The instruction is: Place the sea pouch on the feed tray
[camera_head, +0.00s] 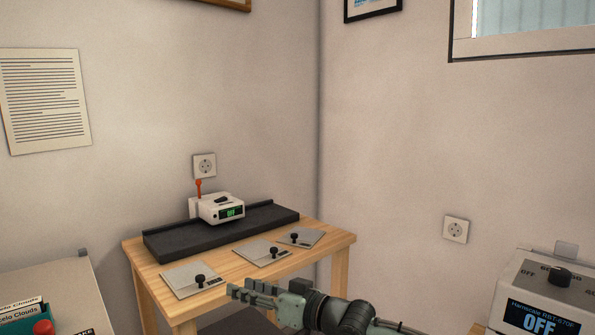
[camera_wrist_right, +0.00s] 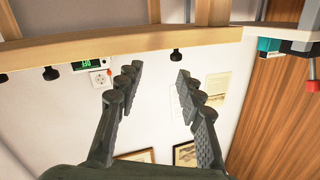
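Three flat grey pouches with black knobs lie on the wooden table: a left one (camera_head: 190,282), a middle one (camera_head: 258,250) and a right one (camera_head: 302,236). Their labels are too small to read, so I cannot tell which is the sea pouch. Behind them lies a long dark tray (camera_head: 170,243), probably the feed tray. A white device (camera_head: 208,206) with a green display and an orange lever stands at it. My right gripper (camera_head: 245,292) is in front of the table's front edge, apart from the pouches. The right wrist view shows it open and empty (camera_wrist_right: 155,80). My left gripper is out of view.
A box labelled OFF (camera_head: 530,300) with a dark knob stands at the lower right. A light surface (camera_head: 50,280) with boxes (camera_head: 25,308) is at the lower left. Walls close off the corner behind the wooden table (camera_head: 335,243).

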